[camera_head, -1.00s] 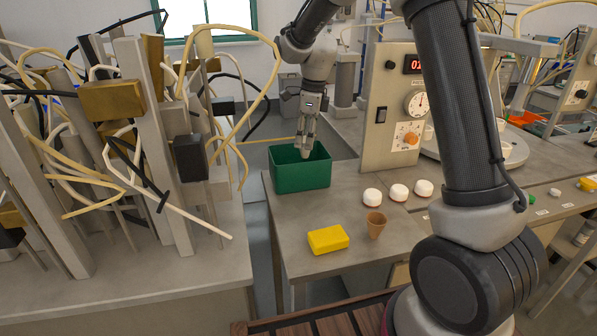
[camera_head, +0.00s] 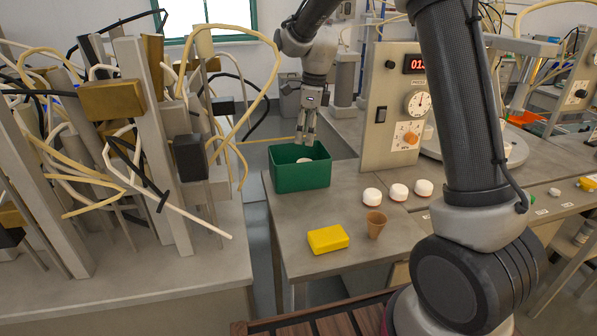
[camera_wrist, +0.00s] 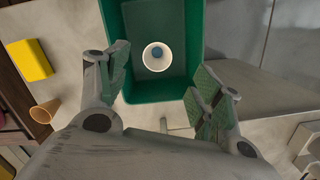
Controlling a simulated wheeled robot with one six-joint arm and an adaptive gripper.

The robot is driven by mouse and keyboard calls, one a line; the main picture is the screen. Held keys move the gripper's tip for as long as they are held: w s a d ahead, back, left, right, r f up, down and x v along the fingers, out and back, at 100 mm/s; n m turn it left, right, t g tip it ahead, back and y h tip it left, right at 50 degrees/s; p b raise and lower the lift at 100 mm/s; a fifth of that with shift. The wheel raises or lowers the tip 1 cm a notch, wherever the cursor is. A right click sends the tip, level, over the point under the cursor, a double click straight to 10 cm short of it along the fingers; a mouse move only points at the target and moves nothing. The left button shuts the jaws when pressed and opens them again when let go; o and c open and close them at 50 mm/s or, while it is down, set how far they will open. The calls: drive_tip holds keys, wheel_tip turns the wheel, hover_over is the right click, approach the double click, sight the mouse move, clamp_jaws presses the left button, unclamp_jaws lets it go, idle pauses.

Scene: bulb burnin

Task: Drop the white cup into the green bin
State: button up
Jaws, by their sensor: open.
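The green bin (camera_head: 300,177) stands at the back left corner of the grey table in the head view. The white cup (camera_head: 305,160) lies inside it, with only a small part showing above the near wall. My gripper (camera_head: 306,138) is above the bin, fingers spread and empty. In the wrist view the gripper fingers (camera_wrist: 160,88) are wide apart, with the cup beyond them, not touching.
A yellow block (camera_head: 328,239) and a tan cup (camera_head: 376,225) stand toward the table's front. Several white round pieces (camera_head: 398,192) line up to their right. A control panel box (camera_head: 395,110) stands right of the bin. Racks with cables (camera_head: 150,140) fill the left bench.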

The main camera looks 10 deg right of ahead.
wheel_tip(320, 180, up, 10)
drive_tip(key=d, duration=0.1)
drive_tip(key=shift+s, duration=0.25)
drive_tip(key=s+d+n+t, duration=0.1)
drive_tip(key=s+d+n, duration=0.3)
drive_tip(key=s+n, duration=0.3)
drive_tip(key=s+d+n+t, duration=0.1)
drive_tip(key=s+d+n, duration=0.4)
drive_tip(key=s, duration=1)
drive_tip(key=s+d+n+t+h, duration=0.1)
drive_tip(key=s+d+n, duration=0.3)
drive_tip(key=s+n, duration=0.6)
drive_tip(key=shift+s+d+r+n+t, duration=0.3)
drive_tip(key=shift+s+r+t, duration=0.1)
drive_tip(key=shift+s, duration=0.3)
